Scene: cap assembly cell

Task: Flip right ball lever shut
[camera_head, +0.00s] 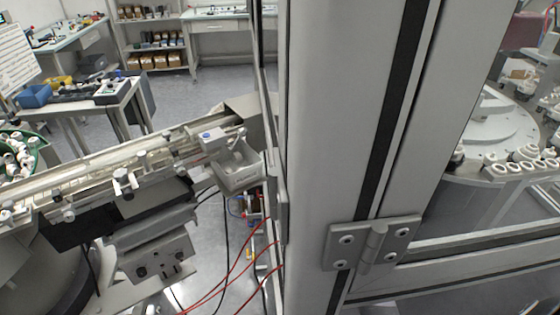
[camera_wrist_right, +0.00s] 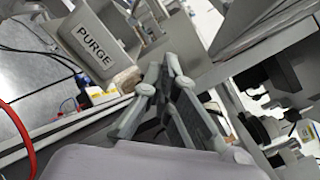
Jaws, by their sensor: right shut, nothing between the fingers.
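My right gripper (camera_wrist_right: 164,75) shows in the right wrist view, its two fingers close together with nothing seen between them. It points toward a grey box marked PURGE (camera_wrist_right: 92,42) and the metal framework behind it. I cannot pick out a ball lever for certain in either view. My grippers do not show in the head view.
A wide grey cabinet post (camera_head: 335,130) with a hinge (camera_head: 372,243) fills the middle of the head view. A feed track (camera_head: 90,172) stands left of it. Red hoses (camera_head: 232,268) hang below; a red curve (camera_wrist_right: 22,135) shows in the wrist view.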

